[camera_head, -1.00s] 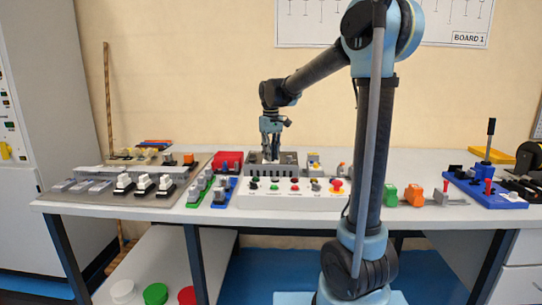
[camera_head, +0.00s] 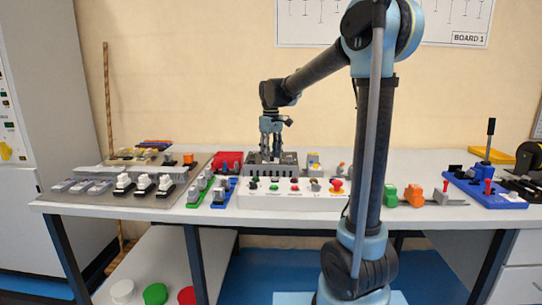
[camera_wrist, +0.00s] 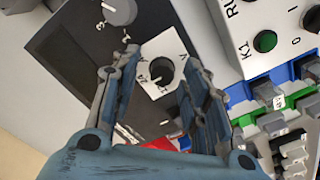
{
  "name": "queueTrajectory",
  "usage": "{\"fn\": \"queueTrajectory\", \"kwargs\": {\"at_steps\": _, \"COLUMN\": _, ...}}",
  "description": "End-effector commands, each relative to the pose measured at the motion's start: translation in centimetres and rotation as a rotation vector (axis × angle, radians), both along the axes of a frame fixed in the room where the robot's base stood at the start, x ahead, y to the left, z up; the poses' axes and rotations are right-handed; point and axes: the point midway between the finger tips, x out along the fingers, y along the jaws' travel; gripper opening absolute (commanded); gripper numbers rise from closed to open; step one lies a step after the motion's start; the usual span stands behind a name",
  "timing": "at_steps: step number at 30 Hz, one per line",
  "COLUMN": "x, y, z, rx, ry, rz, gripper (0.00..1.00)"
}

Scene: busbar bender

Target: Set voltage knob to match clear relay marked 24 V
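The black voltage knob (camera_wrist: 161,71) sits on a white plate marked V in the wrist view, with small print I cannot read surely. My gripper (camera_wrist: 157,78) has its fingers apart on either side of it, with gaps visible; I cannot tell the height between them. In the head view, my gripper (camera_head: 271,139) points down over a dark grey box (camera_head: 284,170) at the back of the table. Several pale, clear-looking relays (camera_head: 81,186) lie at the left. Their markings are too small to read, so the 24 V one cannot be told.
A grey knob (camera_wrist: 120,10) with numbers sits beside the voltage knob. A white button panel (camera_head: 290,201) stands in front of the box. Blue and green rails (camera_head: 221,193) with blocks and a red bin (camera_head: 228,161) lie to its left.

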Motion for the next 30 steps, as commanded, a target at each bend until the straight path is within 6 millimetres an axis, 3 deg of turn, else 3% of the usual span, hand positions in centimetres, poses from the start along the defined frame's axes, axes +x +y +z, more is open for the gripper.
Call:
{"fn": "queueTrajectory", "kwargs": {"at_steps": 11, "x": -0.1, "y": 0.1, "z": 0.9, "rx": 0.0, "ry": 0.001, "rz": 0.001, "gripper": 0.42}}
{"fn": "queueTrajectory", "kwargs": {"at_steps": 24, "x": 0.0, "y": 0.0, "z": 8.4, "rx": 0.001, "ry": 0.002, "rz": 0.001, "gripper": 0.42}}
{"fn": "queueTrajectory", "kwargs": {"at_steps": 30, "x": 0.1, "y": 0.0, "z": 10.9, "rx": 0.0, "ry": 0.001, "rz": 0.001, "gripper": 0.42}}
